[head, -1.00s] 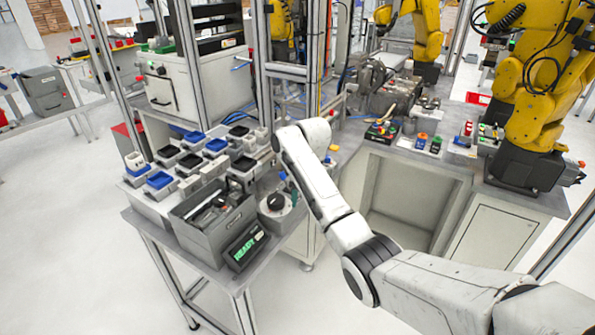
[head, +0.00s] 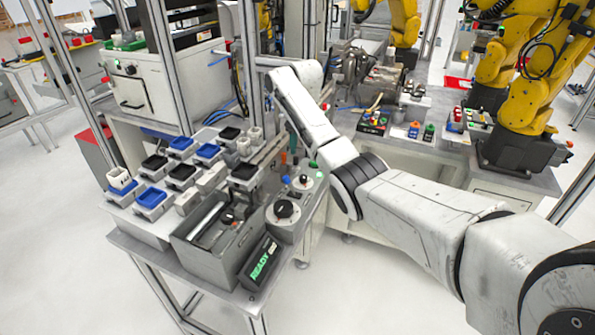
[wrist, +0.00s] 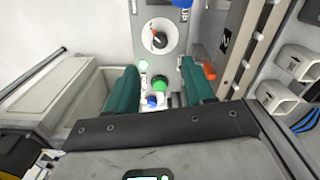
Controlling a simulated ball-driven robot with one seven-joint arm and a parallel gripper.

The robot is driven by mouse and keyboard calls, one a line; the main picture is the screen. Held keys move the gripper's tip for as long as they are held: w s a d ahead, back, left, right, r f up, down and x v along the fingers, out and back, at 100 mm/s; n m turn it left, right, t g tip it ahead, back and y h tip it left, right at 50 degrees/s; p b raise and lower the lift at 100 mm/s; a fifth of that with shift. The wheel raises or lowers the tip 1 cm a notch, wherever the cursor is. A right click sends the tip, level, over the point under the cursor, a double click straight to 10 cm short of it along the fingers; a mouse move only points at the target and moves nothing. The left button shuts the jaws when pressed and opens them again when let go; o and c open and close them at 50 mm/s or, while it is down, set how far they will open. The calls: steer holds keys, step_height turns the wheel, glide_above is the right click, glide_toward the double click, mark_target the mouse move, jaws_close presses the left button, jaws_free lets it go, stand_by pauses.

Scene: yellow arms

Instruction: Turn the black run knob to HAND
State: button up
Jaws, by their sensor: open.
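A small black knob with an orange mark (wrist: 159,38) sits on a pale round dial at the top of the wrist view. In the head view, a small black knob on a pale dial (head: 303,181) is near the box's back end, and a larger black knob (head: 283,210) is in front. I cannot read the labels, so which is the run knob is unclear. My gripper (wrist: 160,66) is open and empty, with its teal fingers apart. In the wrist view the dial lies beyond the fingertips, touching neither.
A green button (wrist: 159,84) shows between the fingers, with a blue one (wrist: 152,100) below it. An orange handle (wrist: 209,72) is close beside the right finger.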

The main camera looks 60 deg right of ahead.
mark_target(303, 176)
step_height(303, 176, down, 10)
steer(key=shift+p, duration=0.45)
jaws_close()
stand_by(0.4)
